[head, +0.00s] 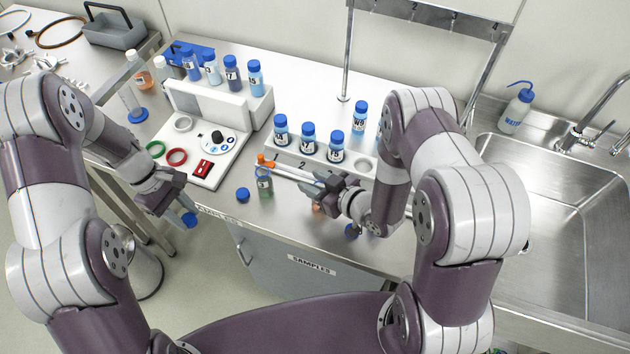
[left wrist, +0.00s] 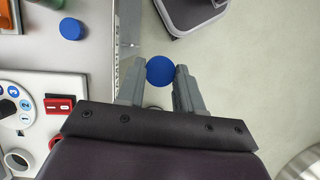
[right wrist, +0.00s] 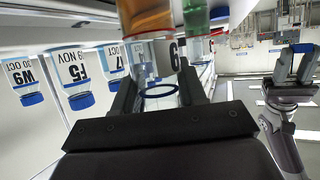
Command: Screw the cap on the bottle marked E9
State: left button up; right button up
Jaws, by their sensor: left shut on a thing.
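My left gripper (head: 183,204) is shut on a blue cap (head: 189,219), held out beyond the counter's front edge; the cap also shows between the fingertips in the left wrist view (left wrist: 160,71). My right gripper (head: 318,188) is low over the counter, with its fingers on both sides of an uncapped clear bottle (right wrist: 158,52) with orange-brown contents. One character, 9 or 6, shows on its label; the rest is hidden, so I cannot confirm E9. Whether the fingers press on it is unclear. In the head view only a bit of orange (head: 317,207) shows below the gripper.
A bottle with green contents (head: 264,185) stands left of my right gripper, near a loose blue cap (head: 242,194). Capped blue bottles stand in a white rack (head: 362,163) behind. A white device (head: 205,150) with red and green rings is at left, the sink (head: 545,180) at right.

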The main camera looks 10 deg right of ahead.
jog(key=o, duration=0.4)
jog(key=shift+o, duration=0.2)
pick_arm(q)
jog(key=shift+r+p, duration=0.2)
jog(key=shift+p, duration=0.1)
pick_arm(e)
jog(key=shift+r, duration=0.25)
pick_arm(q)
jog(key=shift+f+b, duration=0.6)
jog(key=shift+b, duration=0.05)
pick_arm(e)
jog(key=v, duration=1.1)
jog(key=shift+s+d, duration=0.25)
jog(key=shift+s, duration=0.05)
jog(key=shift+r, duration=0.1)
